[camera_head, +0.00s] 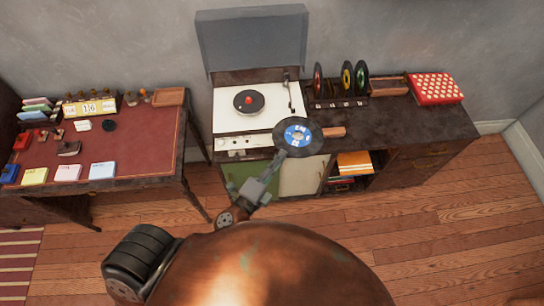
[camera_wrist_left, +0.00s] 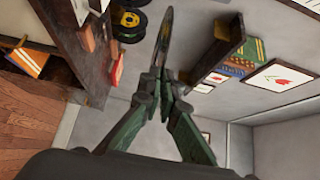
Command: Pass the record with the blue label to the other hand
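The record with the blue label (camera_head: 298,136) is a dark disc whose blue label faces up in the head view. My left gripper (camera_head: 281,157) is shut on its near edge and holds it up in front of the cabinet. In the left wrist view the record (camera_wrist_left: 165,38) is seen edge-on, pinched between the fingertips of my left gripper (camera_wrist_left: 158,84). My right gripper is in neither view.
A record player (camera_head: 226,106) with its lid raised stands on the dark cabinet (camera_head: 418,122). Several records stand in a rack (camera_head: 340,102) beside a red spotted box (camera_head: 434,88). A desk (camera_head: 140,134) with small items is at left. Floor at right is clear.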

